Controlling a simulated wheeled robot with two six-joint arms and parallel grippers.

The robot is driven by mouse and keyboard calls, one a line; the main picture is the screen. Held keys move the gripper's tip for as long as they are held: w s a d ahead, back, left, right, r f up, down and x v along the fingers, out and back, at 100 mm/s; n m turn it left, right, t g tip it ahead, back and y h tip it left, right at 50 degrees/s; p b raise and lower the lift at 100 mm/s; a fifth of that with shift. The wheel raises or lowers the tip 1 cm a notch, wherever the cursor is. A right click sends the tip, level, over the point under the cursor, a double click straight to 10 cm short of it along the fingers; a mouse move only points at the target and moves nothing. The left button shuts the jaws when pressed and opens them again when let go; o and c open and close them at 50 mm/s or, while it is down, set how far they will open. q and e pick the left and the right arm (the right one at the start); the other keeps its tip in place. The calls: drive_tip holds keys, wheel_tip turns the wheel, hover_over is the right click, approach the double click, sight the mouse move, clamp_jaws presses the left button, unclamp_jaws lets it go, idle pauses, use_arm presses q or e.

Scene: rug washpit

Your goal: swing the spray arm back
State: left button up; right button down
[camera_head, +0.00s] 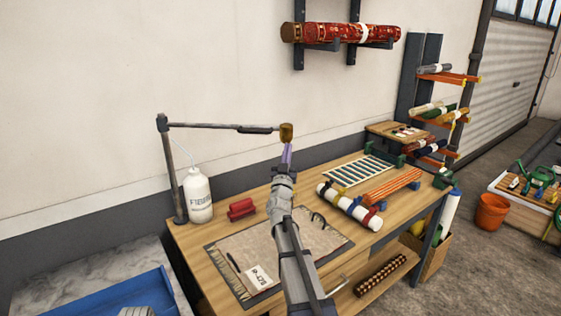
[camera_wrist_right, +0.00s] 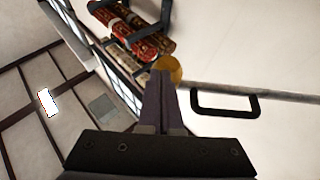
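The spray arm (camera_head: 215,126) is a thin grey bar reaching right from the top of an upright post (camera_head: 172,170) at the bench's left end. A brass nozzle head (camera_head: 286,132) is at its free end, and a dark handle sits along the bar. My right gripper (camera_head: 287,147) points up just below the nozzle. In the right wrist view its fingers (camera_wrist_right: 162,76) are together with nothing seen between them. The nozzle (camera_wrist_right: 169,69) is at their tips; I cannot tell if they touch. The bar handle (camera_wrist_right: 225,112) is to the right there.
The wooden workbench (camera_head: 205,262) holds a white bottle (camera_head: 198,196), red blocks (camera_head: 241,209), a grey mat (camera_head: 255,248) and a tied white roll (camera_head: 349,207). A wall rack (camera_head: 299,50) carries a rolled red rug (camera_head: 335,33). An orange bucket (camera_head: 492,212) stands on the floor at right.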

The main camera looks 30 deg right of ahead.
drive_tip(key=w+d, duration=0.5)
drive_tip(key=w, duration=0.4)
drive_tip(key=w+d, duration=0.6)
drive_tip(key=w, duration=0.3)
drive_tip(key=shift+r, duration=0.4)
drive_tip(key=s+a+f+b, duration=0.2)
drive_tip(key=s+f+b, duration=0.4)
drive_tip(key=s, duration=0.8)
drive_tip(key=shift+s+f, duration=0.15)
drive_tip(key=shift+f, duration=0.5)
